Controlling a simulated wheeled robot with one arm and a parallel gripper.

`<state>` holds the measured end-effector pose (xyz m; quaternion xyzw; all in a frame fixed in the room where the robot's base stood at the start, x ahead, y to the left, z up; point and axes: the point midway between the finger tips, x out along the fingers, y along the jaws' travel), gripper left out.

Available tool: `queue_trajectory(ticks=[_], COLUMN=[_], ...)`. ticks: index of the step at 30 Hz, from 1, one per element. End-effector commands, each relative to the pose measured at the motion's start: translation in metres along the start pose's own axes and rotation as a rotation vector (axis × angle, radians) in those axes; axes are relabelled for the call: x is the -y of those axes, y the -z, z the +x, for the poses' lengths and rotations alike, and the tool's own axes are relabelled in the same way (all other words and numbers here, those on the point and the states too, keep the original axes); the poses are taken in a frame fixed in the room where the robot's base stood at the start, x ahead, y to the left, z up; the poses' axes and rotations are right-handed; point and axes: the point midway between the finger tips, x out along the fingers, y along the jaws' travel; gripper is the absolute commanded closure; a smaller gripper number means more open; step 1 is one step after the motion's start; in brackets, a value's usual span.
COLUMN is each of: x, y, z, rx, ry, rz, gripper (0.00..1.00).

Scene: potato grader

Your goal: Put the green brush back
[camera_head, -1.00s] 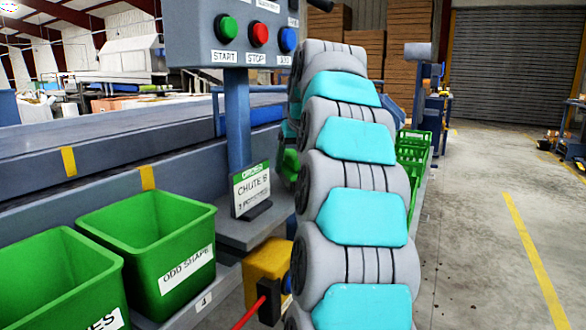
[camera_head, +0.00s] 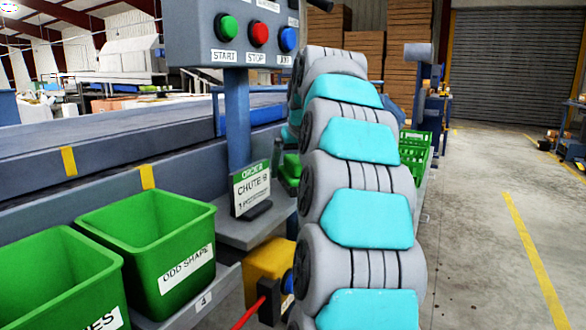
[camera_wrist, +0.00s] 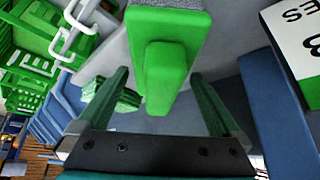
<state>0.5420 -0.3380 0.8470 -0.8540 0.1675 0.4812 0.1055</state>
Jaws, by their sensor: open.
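The green brush (camera_wrist: 168,65) is in the upper middle of the wrist view. It is a green block with a raised green grip, and a strip of grey bristles shows at its top edge. My gripper (camera_wrist: 158,80) is open, with one dark green finger on each side of the grip and a visible gap at both sides. I cannot tell how far the fingertips reach along it. In the head view a small green piece (camera_head: 291,168), probably the brush, shows beside the chute sign; my arm hides the rest and my gripper.
White hooks (camera_wrist: 80,32) stand at the left of the wrist view, near green crates (camera_wrist: 28,62). The chute sign (camera_head: 251,188) stands on a grey ledge, below the button panel (camera_head: 240,38). Green bins (camera_head: 150,240) are at left. Open floor (camera_head: 490,200) lies right.

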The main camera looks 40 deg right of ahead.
Motion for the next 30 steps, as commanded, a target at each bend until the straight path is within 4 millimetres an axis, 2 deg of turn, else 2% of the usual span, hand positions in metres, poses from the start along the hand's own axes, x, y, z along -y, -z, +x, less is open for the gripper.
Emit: queue_trajectory(ticks=[5,12,21,30], x=[0.000,0.001,0.000,0.000], y=[0.002,0.003,0.003,0.002], z=[-0.010,-0.053,-0.099,-0.121], rx=[-0.002,-0.004,-0.003,-0.003], ry=[0.000,0.000,0.000,0.000], rz=[0.000,-0.001,0.000,-0.001], gripper=[0.00,0.00,0.00,0.00])
